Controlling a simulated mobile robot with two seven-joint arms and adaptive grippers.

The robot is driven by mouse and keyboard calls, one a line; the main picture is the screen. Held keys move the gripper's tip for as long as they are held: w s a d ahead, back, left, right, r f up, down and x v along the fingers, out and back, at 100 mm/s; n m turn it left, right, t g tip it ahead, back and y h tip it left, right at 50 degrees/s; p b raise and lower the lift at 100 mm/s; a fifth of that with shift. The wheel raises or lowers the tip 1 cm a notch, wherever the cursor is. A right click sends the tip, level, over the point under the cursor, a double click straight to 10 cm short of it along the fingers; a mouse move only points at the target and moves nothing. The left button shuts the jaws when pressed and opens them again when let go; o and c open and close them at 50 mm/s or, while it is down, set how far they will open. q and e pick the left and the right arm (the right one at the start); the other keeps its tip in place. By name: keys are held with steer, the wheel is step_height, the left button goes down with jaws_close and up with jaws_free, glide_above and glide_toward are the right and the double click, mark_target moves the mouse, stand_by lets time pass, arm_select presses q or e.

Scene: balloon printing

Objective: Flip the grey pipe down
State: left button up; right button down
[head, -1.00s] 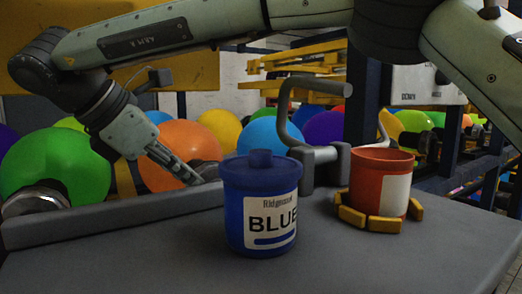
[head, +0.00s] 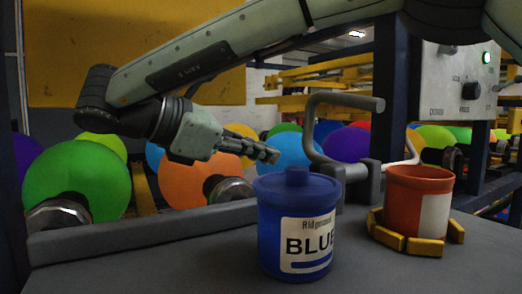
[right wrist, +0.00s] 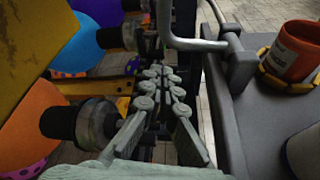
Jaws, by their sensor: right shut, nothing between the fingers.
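The grey pipe (head: 312,125) is a bent tube on a dark bracket (head: 362,182) at the table's back edge. It rises upright behind the blue can, and its top end bends to the right. In the right wrist view the pipe (right wrist: 190,43) shows beyond my fingertips, beside the table. My right gripper (head: 272,155) is shut and empty, pointing right, left of the pipe and apart from it. In the right wrist view the shut fingers of my right gripper (right wrist: 162,72) point toward the pipe. My left gripper is not in view.
A blue lidded can (head: 268,235) stands in front of the pipe. A red can (head: 405,190) sits in a yellow holder (head: 425,247) to the right. Several balloons (head: 75,180) fill the space behind the table. A control box (head: 460,80) stands at the back right.

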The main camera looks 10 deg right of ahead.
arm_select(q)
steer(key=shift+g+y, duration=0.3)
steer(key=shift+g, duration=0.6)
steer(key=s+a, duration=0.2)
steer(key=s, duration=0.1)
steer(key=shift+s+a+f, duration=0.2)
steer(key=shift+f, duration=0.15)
arm_select(e)
steer(key=x, duration=0.6)
steer(key=shift+w+d+f, duration=0.2)
steer(key=shift+d, duration=0.1)
